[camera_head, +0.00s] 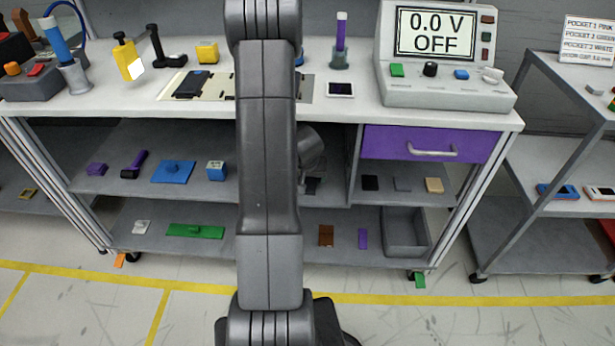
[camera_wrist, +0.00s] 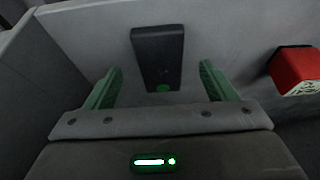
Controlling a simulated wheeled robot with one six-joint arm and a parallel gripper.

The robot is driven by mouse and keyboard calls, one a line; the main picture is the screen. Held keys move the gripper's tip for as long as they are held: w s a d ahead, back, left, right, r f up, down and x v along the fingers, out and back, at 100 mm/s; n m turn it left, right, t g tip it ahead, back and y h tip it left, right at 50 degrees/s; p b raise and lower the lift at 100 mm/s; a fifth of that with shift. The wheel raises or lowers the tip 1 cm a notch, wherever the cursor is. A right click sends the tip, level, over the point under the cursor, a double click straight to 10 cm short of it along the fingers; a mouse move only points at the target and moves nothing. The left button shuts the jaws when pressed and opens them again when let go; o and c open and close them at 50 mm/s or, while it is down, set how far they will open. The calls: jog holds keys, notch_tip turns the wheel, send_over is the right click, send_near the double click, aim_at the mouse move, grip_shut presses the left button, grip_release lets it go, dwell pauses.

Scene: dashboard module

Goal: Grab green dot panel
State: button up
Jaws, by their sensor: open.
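A dark, flat panel with a green dot near its close end (camera_wrist: 158,50) lies on a grey surface in the wrist view. My gripper (camera_wrist: 160,68) is open, with one green finger on each side of the panel's near end. The fingertips are apart from the panel, and nothing is held. In the head view my arm hides most of the gripper, reaching toward the middle shelf of the bench. I cannot tell for sure which dark piece there is the green dot panel.
A red block (camera_wrist: 296,70) with a pale face is right of my gripper; a grey wall (camera_wrist: 30,70) stands at left. In the head view, a purple drawer (camera_head: 400,143) is above small panels (camera_head: 402,184). A blue piece (camera_head: 173,171) lies left of my arm.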

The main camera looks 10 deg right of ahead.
aim_at(308, 179)
jog(key=shift+w+d+f+b, duration=0.2)
jog(key=shift+w+f+b, duration=0.2)
jog(key=shift+w+f, duration=0.3)
jog(key=shift+w+d+f+b, duration=0.15)
jog(key=shift+w+f+b, duration=0.2)
jog(key=shift+w+f, duration=0.3)
jog(key=shift+s, duration=0.1)
jog(key=c, duration=1.1)
